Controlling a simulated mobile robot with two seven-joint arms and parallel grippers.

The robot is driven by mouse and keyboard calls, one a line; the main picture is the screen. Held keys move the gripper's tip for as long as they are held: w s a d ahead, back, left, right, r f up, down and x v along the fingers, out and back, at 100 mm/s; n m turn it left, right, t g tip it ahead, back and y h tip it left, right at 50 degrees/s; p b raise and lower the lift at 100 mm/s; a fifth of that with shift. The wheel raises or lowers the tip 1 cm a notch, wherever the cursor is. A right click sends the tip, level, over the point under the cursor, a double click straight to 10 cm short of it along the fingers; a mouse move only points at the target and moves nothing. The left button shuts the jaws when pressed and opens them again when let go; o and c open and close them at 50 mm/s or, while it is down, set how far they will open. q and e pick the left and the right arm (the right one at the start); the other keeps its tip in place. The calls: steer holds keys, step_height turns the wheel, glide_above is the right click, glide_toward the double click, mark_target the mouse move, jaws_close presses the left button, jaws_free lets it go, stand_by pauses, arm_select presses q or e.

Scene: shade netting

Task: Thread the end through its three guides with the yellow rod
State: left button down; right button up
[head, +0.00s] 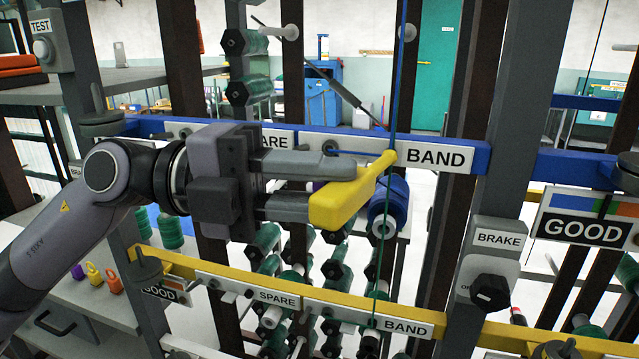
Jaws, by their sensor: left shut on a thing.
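My left gripper (325,186) reaches in from the left and is shut on the yellow rod (345,200). The rod has a broad block between the fingers and a thin tip that points up and right. The tip is in front of the blue rail (478,158), just left of its BAND label; I cannot tell whether it touches the rail. A thin thread (386,260) runs near the tip down to the yellow rail. A blue strand (398,75) runs above it. A small pale guide (408,32) shows at the top. The thread's end and other guides are not clear. My right gripper is not in view.
A blue spool (388,208) sits right behind the rod. The yellow rail (235,284) crosses below, with several green spools behind it. A grey post with a BRAKE box (498,240) stands at right. A dark slanted lever (335,85) is above the gripper.

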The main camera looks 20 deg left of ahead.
mark_target(307, 210)
arm_select(q)
steer(key=s, duration=0.4)
stand_by(0.4)
steer(key=shift+w, duration=0.1)
steer(key=w, duration=0.3)
steer(key=shift+w, duration=0.25)
steer(key=shift+a+f+b, duration=0.15)
steer(key=shift+b, duration=0.25)
steer(key=shift+s+a+b, duration=0.45)
steer(key=shift+s+a, duration=0.1)
steer(key=shift+s, duration=0.1)
steer(key=shift+r, duration=0.2)
